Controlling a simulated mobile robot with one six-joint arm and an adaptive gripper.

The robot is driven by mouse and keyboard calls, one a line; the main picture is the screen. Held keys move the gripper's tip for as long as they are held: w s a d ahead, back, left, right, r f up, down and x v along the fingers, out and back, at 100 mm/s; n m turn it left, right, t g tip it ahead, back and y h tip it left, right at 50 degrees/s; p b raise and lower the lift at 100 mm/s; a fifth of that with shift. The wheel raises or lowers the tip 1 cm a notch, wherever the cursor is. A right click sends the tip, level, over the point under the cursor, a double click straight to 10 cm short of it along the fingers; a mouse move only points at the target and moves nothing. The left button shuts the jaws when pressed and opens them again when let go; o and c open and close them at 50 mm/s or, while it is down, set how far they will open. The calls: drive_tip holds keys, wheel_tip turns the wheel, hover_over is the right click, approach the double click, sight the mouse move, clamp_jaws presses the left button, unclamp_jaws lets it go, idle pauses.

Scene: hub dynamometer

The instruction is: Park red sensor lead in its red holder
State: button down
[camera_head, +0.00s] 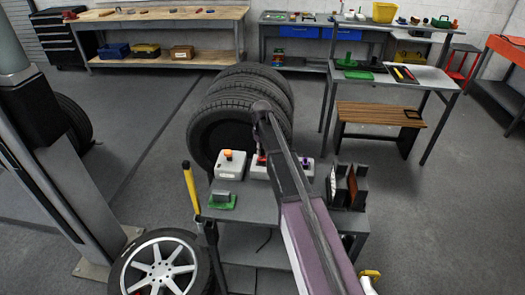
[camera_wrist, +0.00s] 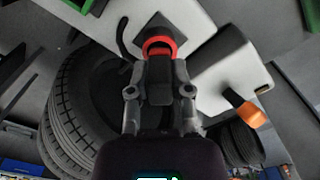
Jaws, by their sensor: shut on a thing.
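My gripper (camera_wrist: 160,92) is shut on a dark grey plug-like body (camera_wrist: 159,78), held between its two fingers in the wrist view. A bright red ring (camera_wrist: 165,42) shows just beyond the fingertips, in front of a dark square patch on a pale unit (camera_wrist: 198,18). I cannot tell whether the ring belongs to the held lead or to the red holder, or whether the two touch. A black cable (camera_wrist: 122,38) curves beside it. In the head view, a small red part (camera_head: 261,158) shows at the pale unit (camera_head: 283,169), partly hidden by my arm.
Stacked tyres (camera_head: 215,125) stand behind; a dark rack (camera_head: 347,186) stands right.

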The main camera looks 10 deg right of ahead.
drive_tip(key=shift+f, duration=0.15)
drive_tip(key=shift+c, duration=2.3)
unclamp_jaws()
